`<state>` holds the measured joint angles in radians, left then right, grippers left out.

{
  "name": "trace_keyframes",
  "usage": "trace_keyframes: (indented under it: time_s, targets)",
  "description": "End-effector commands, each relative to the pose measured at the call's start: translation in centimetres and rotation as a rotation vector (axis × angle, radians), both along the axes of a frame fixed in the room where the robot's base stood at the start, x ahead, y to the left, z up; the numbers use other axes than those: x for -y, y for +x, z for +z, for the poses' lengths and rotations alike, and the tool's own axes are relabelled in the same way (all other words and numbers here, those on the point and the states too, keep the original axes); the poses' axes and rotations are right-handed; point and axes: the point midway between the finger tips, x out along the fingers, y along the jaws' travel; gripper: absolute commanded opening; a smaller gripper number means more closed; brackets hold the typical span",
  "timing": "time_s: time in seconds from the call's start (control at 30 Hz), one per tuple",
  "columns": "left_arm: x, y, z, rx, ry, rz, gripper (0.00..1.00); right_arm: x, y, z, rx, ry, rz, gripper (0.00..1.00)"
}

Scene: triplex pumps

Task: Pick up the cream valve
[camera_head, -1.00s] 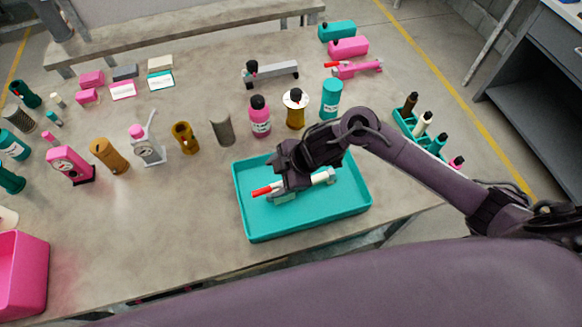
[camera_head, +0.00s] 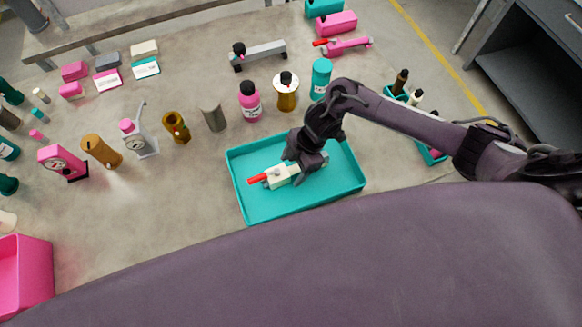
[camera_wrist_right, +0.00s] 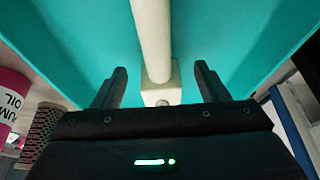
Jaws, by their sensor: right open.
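The cream valve (camera_head: 283,175) with a red handle lies inside the teal tray (camera_head: 241,203). My right gripper (camera_head: 300,163) is over the valve and hides part of it. In the right wrist view the valve's pale pipe (camera_wrist_right: 152,35) and square block (camera_wrist_right: 161,92) show between the two open fingers of the right gripper (camera_wrist_right: 162,82). There are visible gaps between the fingers and the valve. My left gripper is not in view.
A pink bottle (camera_head: 250,102), an amber bottle (camera_head: 286,92) and a teal bottle (camera_head: 321,78) stand behind the tray. A teal holder with small bottles (camera_head: 432,155) is to its right, partly behind my arm. A pink bin (camera_head: 28,272) is at lower left.

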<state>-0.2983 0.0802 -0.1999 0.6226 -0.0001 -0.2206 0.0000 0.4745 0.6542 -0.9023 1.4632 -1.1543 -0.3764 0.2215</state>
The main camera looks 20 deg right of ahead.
Motion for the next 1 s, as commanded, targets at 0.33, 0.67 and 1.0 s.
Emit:
trace_keyframes:
  time_s: [0.33,0.67,1.0]
  targets:
    - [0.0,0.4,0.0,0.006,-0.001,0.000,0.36,0.0,0.0,-0.1,0.001,0.000,0.000,0.49]
    - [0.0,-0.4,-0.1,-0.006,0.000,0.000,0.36,0.0,0.0,0.0,0.001,0.001,0.000,0.06]
    - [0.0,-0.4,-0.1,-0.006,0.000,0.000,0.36,-0.1,0.2,0.4,0.004,0.003,0.000,0.03]
